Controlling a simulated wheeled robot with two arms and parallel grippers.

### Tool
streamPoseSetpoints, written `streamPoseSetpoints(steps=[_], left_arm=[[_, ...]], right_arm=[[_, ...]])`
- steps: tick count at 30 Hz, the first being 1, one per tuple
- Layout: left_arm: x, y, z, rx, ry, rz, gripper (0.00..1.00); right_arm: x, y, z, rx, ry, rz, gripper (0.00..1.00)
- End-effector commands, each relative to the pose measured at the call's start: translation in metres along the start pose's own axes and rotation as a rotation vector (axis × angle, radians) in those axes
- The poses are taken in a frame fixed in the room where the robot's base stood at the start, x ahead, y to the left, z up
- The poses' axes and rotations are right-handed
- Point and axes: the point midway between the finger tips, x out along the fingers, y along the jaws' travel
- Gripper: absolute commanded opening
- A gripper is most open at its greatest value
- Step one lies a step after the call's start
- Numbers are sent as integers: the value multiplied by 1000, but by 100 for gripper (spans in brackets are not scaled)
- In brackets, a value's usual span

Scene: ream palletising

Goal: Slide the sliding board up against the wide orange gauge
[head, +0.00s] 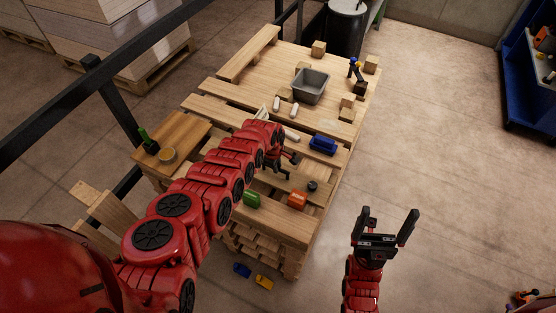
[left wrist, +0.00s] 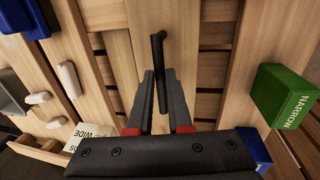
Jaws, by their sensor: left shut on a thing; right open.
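My left gripper (head: 279,158) reaches over the middle of the pallet. In the left wrist view its fingers (left wrist: 158,105) are shut on a black upright handle (left wrist: 158,52), which stands on a pale plank, apparently the sliding board (left wrist: 145,18). In the head view my arm hides part of this board. The orange gauge (head: 297,199) lies on the near slat, toward me from my left gripper; it does not show in the left wrist view. A green block (head: 251,198) lies left of it, marked NARROW in the left wrist view (left wrist: 284,97). My right gripper (head: 388,229) is open and empty, right of the pallet.
A blue block (head: 323,144), white pieces (head: 291,134) and a grey bin (head: 311,86) lie farther back on the pallet (head: 220,107). A small black cylinder (head: 312,186) is beside the orange gauge. A side table (head: 178,132) stands left.

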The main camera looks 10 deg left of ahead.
Motion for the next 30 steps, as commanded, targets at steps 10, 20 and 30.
streamPoseSetpoints(steps=[10,20,30], left_arm=[[3,-3,0,0,0,-8,47],[0,-2,0,0,0,-5,47],[-35,1,0,3,-1,-3,47]], right_arm=[[-2,0,0,0,0,0,92],[1,0,0,0,0,0,92],[25,1,-4,0,0,0,92]])
